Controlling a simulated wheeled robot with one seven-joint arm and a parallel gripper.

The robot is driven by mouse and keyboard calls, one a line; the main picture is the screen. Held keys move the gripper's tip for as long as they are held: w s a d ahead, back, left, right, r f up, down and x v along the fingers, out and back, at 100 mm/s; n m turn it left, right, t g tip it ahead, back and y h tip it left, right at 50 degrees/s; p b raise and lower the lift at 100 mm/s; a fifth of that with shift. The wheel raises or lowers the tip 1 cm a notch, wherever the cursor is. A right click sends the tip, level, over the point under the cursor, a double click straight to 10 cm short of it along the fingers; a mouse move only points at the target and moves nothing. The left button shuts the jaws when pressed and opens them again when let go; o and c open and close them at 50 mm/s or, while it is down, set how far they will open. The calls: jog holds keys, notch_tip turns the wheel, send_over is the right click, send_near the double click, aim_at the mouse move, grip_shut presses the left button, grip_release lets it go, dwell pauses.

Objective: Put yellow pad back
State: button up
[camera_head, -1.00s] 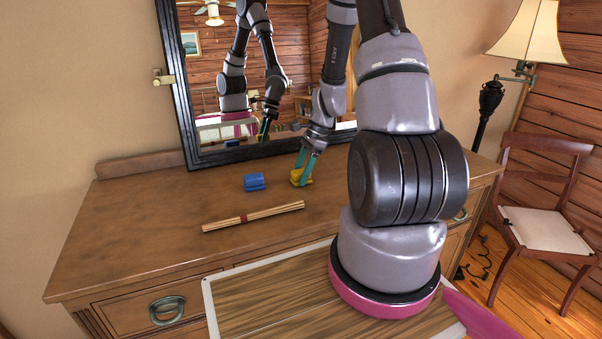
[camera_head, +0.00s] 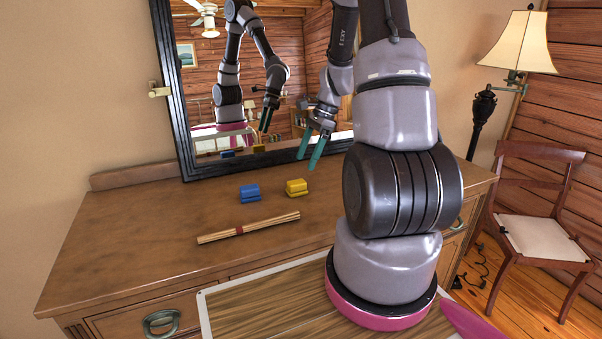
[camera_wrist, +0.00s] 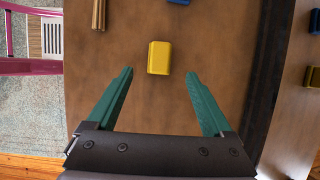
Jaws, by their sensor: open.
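The yellow pad (camera_head: 296,187) rests on the dresser top, to the right of a blue pad (camera_head: 249,192) and apart from it. My gripper (camera_head: 308,160) hangs above the dresser, up and slightly right of the yellow pad, with its teal fingers spread and empty. In the wrist view the yellow pad (camera_wrist: 159,58) lies beyond the fingertips, roughly centred between them. My gripper (camera_wrist: 158,75) touches nothing there. The blue pad shows only partly at the top edge of the wrist view (camera_wrist: 179,2).
A chair (camera_head: 540,225) and a lamp (camera_head: 519,45) are at the right.

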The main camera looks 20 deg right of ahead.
jog(key=s+a+r+n+t+h, duration=0.1)
jog(key=s+a+r+n, duration=0.1)
jog(key=r, duration=0.5)
jog(key=s+a+r+n+t, duration=0.1)
jog(key=s+a+r+n, duration=0.15)
jog(key=r, duration=0.35)
jog(key=s+a+r+n+t+h, duration=0.1)
jog(key=s+a+r+n, duration=0.15)
jog(key=r, duration=0.45)
jog(key=s+a+r+n+t, duration=0.3)
jog(key=s+r+n, duration=0.4)
jog(key=s, duration=0.4)
jog(key=shift+a+r+t+h, duration=0.3)
jog(key=shift+a+r+t, duration=0.1)
jog(key=shift+t, duration=0.2)
jog(key=shift+d, duration=0.1)
